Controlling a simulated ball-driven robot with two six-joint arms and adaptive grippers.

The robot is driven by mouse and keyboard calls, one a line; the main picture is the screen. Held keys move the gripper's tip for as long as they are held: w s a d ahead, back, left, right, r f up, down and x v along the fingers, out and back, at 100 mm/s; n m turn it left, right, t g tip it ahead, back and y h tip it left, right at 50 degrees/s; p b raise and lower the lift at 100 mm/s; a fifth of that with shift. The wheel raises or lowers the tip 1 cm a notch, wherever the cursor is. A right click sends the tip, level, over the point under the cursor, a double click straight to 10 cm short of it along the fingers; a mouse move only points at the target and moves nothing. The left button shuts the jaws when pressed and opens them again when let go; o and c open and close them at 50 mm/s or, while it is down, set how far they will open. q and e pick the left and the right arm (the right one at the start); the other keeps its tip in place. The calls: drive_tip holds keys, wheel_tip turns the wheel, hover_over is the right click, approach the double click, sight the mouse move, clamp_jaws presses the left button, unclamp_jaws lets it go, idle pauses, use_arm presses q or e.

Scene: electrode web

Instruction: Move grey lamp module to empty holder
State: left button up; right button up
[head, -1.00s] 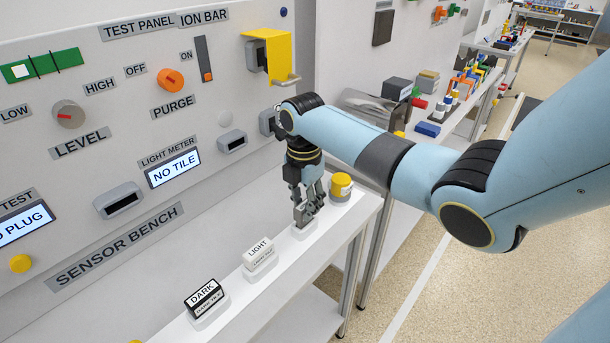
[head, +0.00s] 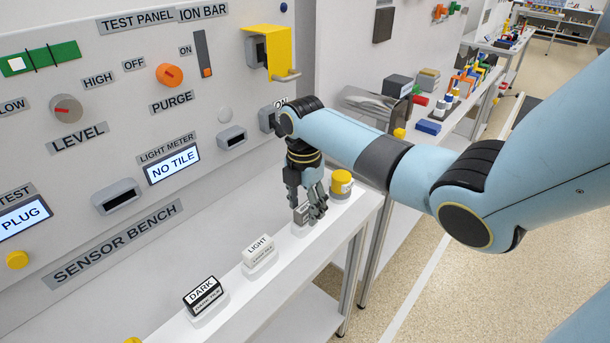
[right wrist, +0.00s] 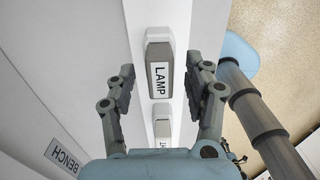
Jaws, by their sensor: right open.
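The grey lamp module (right wrist: 160,72) is a small block with a white LAMP label. It sits in a white base on the narrow shelf; the head view shows part of it (head: 299,215) behind the fingers. My right gripper (head: 306,203) is open just above it. In the right wrist view, the fingers (right wrist: 167,80) stand apart on both sides of the module, with gaps. I cannot tell which holder is the empty one; the panel has dark slots at the left (head: 118,197) and middle (head: 232,138). My left gripper is not in view.
The LIGHT tile (head: 259,252) and DARK tile (head: 204,296) stand on the same shelf (head: 236,308). A yellow-capped jar (head: 341,184) stands close behind the gripper. The sensor bench panel rises at the left. A yellow bracket (head: 280,50) juts from it above.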

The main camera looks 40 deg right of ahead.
sight(304, 207)
drive_tip(key=shift+r, duration=0.1)
wheel_tip(304, 207, up, 12)
idle(0.5)
drive_tip(key=shift+w, duration=0.1)
idle(0.5)
